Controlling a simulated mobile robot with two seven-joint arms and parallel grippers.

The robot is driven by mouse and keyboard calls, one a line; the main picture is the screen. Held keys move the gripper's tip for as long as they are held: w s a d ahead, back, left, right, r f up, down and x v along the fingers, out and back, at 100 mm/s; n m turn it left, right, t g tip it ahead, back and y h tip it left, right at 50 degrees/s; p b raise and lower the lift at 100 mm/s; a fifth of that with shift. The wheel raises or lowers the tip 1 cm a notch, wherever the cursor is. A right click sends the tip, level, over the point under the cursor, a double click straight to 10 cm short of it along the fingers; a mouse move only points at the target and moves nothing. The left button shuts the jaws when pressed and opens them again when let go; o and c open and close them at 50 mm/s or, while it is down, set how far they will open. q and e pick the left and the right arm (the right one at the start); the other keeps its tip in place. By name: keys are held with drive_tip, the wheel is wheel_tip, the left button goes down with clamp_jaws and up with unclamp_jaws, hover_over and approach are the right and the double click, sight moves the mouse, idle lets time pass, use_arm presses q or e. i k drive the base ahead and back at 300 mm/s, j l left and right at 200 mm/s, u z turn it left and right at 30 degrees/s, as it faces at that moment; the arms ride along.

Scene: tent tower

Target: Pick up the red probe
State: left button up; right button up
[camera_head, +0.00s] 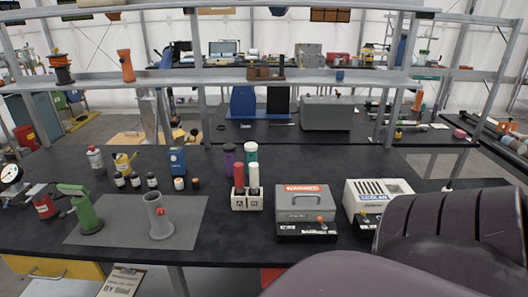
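The red probe (239,176) looks like the upright red cylinder standing in the left slot, marked "A", of a small white holder (247,204). A white cylinder (254,175) stands beside it in the right slot. The lower end of the red one is hidden inside the holder. The holder is on the dark table (225,247), near the middle of the view. Neither of my grippers is in view; a large dark part of my own body fills the lower right corner.
A purple-topped bottle (229,159) and a green-topped bottle (251,152) stand close behind the holder. A grey case (303,203) and a white box (378,194) are to its right. A grey mat (115,222) with a grey stand (158,216) is to its left. A shelf (225,77) spans above.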

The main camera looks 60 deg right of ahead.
sight(239, 167)
drive_tip(key=z, duration=1.65)
